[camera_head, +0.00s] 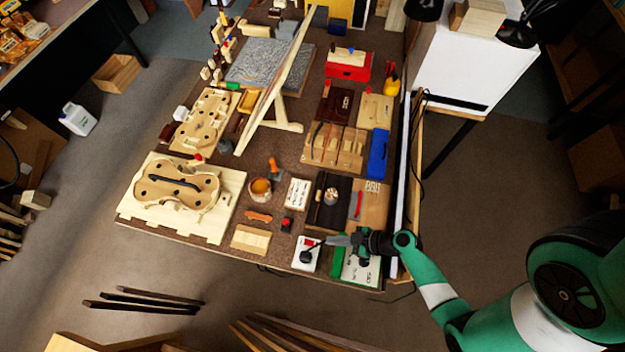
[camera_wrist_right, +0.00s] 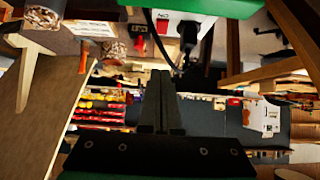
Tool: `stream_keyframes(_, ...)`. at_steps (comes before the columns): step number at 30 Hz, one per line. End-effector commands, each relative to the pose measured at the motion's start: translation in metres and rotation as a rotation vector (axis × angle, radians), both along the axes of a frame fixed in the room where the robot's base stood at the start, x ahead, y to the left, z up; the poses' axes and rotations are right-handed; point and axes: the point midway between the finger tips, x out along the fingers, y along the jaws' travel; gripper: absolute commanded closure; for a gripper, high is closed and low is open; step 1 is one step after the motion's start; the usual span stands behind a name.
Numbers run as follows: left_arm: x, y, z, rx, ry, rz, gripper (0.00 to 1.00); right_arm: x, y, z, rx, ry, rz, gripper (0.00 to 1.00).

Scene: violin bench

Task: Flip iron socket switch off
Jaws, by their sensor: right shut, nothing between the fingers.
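The white iron socket (camera_head: 299,264) lies at the front edge of the bench, with a black plug (camera_head: 307,256) and a small red part on it. In the right wrist view the white socket (camera_wrist_right: 201,18) is at the top, with the red switch (camera_wrist_right: 162,26) beside the black plug (camera_wrist_right: 188,34). I cannot tell which way the switch is tipped. My right gripper (camera_head: 330,240) is shut and empty, just right of the socket. Its closed fingers show in the right wrist view (camera_wrist_right: 160,76), pointing towards the socket with a gap visible. My left gripper is out of view.
A green box (camera_head: 338,272) and a white card (camera_head: 361,270) are right of the socket, under my right arm. A small red-and-black item (camera_head: 286,225) and a pale wood block (camera_head: 250,238) lie to its left. A violin body (camera_head: 178,190) rests farther left.

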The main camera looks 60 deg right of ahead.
Motion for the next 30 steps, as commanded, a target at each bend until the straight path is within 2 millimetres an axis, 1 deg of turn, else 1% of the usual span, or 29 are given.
stream_keyframes(1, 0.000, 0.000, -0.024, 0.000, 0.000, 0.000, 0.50, 0.003, 0.002, -0.014, -0.004, -0.004, 0.004, 1.00)
stream_keyframes(2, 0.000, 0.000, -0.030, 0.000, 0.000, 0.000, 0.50, 0.005, 0.003, -0.015, -0.003, -0.005, 0.004, 1.00)
stream_keyframes(6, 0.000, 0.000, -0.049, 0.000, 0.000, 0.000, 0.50, 0.027, 0.011, -0.029, 0.000, -0.005, 0.009, 1.00)
stream_keyframes(7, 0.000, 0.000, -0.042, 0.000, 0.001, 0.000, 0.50, 0.032, 0.012, -0.027, 0.000, -0.003, 0.008, 1.00)
stream_keyframes(8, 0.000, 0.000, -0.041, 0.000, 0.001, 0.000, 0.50, 0.037, 0.013, -0.030, 0.001, -0.003, 0.008, 1.00)
stream_keyframes(13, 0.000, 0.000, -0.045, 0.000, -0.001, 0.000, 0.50, 0.065, 0.021, -0.052, 0.002, -0.003, 0.004, 1.00)
stream_keyframes(15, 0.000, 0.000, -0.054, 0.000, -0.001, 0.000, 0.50, 0.064, 0.020, -0.069, 0.004, -0.001, -0.002, 1.00)
stream_keyframes(19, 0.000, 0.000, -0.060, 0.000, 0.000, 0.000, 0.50, 0.065, 0.020, -0.084, 0.001, -0.002, -0.002, 1.00)
stream_keyframes(23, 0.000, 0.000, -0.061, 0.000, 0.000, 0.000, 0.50, 0.066, 0.020, -0.089, 0.001, -0.003, -0.003, 1.00)
stream_keyframes(30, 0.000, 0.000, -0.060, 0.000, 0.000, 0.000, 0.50, 0.066, 0.020, -0.089, 0.000, -0.003, -0.002, 1.00)
